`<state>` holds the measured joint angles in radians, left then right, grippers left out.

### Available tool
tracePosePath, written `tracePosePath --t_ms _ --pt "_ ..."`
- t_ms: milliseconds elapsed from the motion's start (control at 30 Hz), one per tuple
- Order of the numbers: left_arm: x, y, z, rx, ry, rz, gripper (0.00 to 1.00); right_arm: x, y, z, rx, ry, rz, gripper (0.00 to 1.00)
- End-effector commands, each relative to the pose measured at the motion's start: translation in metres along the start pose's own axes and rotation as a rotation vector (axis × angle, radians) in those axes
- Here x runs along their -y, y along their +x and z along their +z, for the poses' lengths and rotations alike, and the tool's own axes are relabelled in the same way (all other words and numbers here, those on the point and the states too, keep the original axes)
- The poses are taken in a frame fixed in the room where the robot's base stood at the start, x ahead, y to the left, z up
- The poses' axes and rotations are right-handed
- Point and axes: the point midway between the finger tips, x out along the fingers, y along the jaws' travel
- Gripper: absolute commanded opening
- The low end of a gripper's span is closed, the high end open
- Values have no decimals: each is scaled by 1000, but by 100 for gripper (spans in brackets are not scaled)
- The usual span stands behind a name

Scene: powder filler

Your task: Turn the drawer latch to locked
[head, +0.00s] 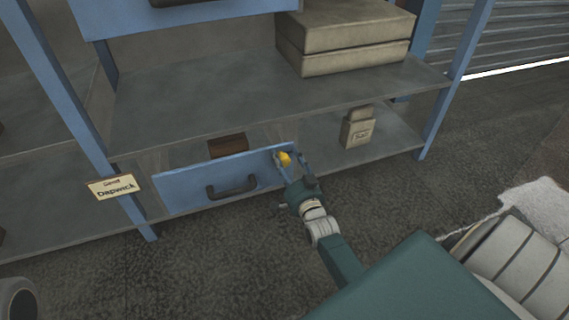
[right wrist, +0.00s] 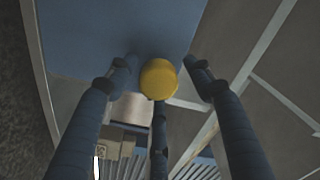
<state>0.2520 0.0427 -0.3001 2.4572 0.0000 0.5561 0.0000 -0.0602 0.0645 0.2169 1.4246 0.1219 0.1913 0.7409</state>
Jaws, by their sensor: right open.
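The drawer (head: 215,181) is a blue front with a dark handle (head: 231,187), low in the shelf rack. The yellow latch knob (head: 285,159) sits at the drawer front's upper right corner. In the right wrist view the yellow latch knob (right wrist: 158,79) lies between the fingers, against the blue drawer front (right wrist: 120,35). My right gripper (head: 290,166) is at the latch; in the right wrist view the right gripper (right wrist: 160,70) is open, its fingers on either side of the knob with gaps. I cannot tell the latch's setting. My left gripper is not in view.
A brown box (head: 228,145) stands behind the drawer front. A small beige container (head: 357,128) stands on the same shelf to the right. Larger beige boxes (head: 345,35) sit on the shelf above. A blue rack post (head: 440,120) rises to the right, with open floor in front.

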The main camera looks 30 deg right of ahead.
Motion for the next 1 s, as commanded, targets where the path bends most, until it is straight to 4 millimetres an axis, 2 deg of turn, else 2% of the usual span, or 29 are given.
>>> tracePosePath --t_ms 333,500,567,1000 --pt "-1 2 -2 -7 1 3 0 0 4 0 1 0 1 52" --pt "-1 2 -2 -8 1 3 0 0 4 0 0 0 0 18" --pt "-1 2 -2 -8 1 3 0 0 4 -1 -1 0 0 9" --pt "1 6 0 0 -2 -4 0 4 5 -5 -5 -83 -2 8"
